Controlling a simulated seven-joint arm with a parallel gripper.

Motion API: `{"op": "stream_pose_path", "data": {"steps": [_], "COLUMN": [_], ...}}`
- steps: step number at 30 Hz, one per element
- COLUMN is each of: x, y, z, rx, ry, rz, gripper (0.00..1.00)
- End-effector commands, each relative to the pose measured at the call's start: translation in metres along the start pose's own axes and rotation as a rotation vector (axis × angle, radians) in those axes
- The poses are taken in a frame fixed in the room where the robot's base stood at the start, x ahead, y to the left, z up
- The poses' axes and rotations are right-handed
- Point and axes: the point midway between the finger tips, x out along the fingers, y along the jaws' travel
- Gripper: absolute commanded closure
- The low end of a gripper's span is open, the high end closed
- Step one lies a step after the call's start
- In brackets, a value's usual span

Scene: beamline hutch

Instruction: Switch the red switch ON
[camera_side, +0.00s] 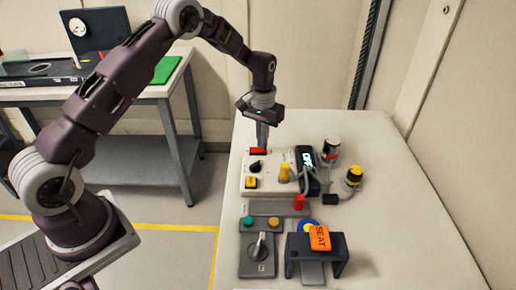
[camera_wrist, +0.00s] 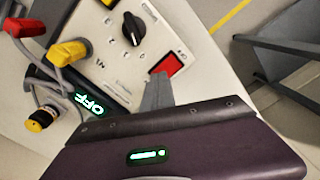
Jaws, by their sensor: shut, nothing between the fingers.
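The red switch (camera_side: 258,150) sits at the far end of a white control box (camera_side: 262,185) on the table. In the wrist view the red switch (camera_wrist: 168,66) is a red rocker in a black frame near the box's edge. My gripper (camera_side: 262,148) points down over the switch, with its fingers closed together and empty. In the wrist view my gripper's tips (camera_wrist: 157,78) are right beside the switch's near edge; I cannot tell whether they touch it. A lit display (camera_wrist: 89,104) beside the box reads OFF; it also shows in the side view (camera_side: 307,158).
A black knob (camera_wrist: 132,28) and a yellow plug (camera_wrist: 68,52) with cables are on the box near the switch. A red plug (camera_side: 299,202), a dial panel (camera_side: 258,255) and a dark stand with an orange SEAT block (camera_side: 320,238) lie nearer the camera. The table's right side is clear.

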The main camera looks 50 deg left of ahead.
Motion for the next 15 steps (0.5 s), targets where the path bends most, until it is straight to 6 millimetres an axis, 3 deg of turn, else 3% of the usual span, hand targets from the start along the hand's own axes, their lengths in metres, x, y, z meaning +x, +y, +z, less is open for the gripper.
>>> {"op": "stream_pose_path", "data": {"steps": [15], "x": [0.0077], "y": [-0.0001], "z": [0.0003], "rx": [0.000], "ry": [-0.001], "rz": [0.000], "gripper": [1.00]}}
